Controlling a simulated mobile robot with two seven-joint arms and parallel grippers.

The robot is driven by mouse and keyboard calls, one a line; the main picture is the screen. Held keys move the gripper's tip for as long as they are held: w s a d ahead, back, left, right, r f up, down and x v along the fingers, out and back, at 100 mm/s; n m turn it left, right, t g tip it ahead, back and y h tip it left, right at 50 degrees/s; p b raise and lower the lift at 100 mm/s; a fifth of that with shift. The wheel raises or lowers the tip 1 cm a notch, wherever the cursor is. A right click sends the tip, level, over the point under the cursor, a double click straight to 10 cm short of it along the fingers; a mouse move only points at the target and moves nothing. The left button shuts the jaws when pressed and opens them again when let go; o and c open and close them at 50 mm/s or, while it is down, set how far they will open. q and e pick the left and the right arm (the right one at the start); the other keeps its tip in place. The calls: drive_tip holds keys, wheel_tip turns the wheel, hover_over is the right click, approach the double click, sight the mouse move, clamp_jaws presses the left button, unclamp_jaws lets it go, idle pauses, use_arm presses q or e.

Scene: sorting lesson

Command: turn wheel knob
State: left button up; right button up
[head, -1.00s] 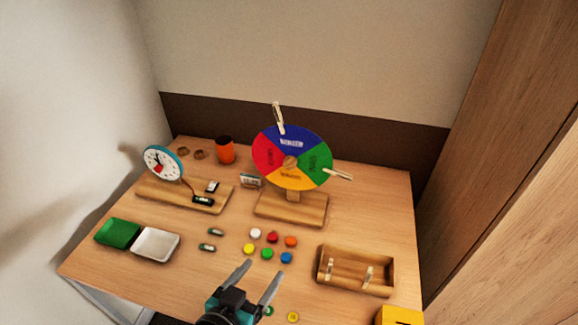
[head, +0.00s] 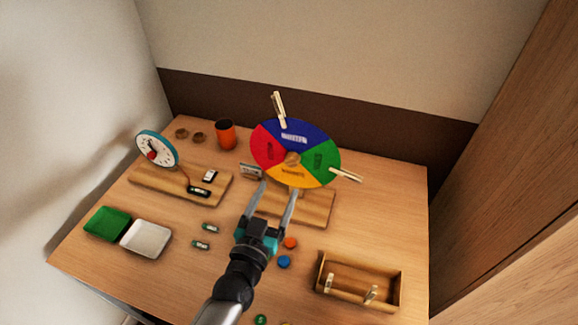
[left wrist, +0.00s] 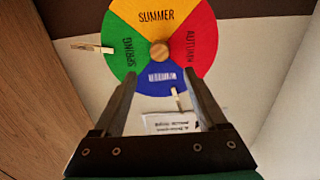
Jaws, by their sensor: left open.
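The season wheel (head: 266,148) stands upright on its wooden base (head: 316,210) at the back of the table, with blue, green, yellow and red quarters. Its round wooden knob (head: 291,159) is at the centre. In the left wrist view the knob (left wrist: 160,50) lies between the finger lines, near the top, beyond the fingertips. Clothespins (head: 278,108) and (head: 345,174) are clipped on the wheel's rim at the top and right. My left gripper (head: 278,187) is open and empty, in front of the wheel's lower part, apart from the knob. My right gripper is out of view.
A clock (head: 157,149) on a wooden board and an orange cup (head: 226,134) stand left of the wheel. Green (head: 107,223) and white (head: 147,238) trays are at left. A wooden box (head: 360,281) is at right. My arm hides some coloured discs.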

sight(291, 162)
use_arm(q)
drive_tip(key=b+x, duration=0.1)
drive_tip(key=x, duration=0.8)
drive_tip(key=shift+w, duration=0.1)
drive_tip(key=shift+c, duration=0.2)
drive_tip(key=shift+f, duration=0.1)
clamp_jaws()
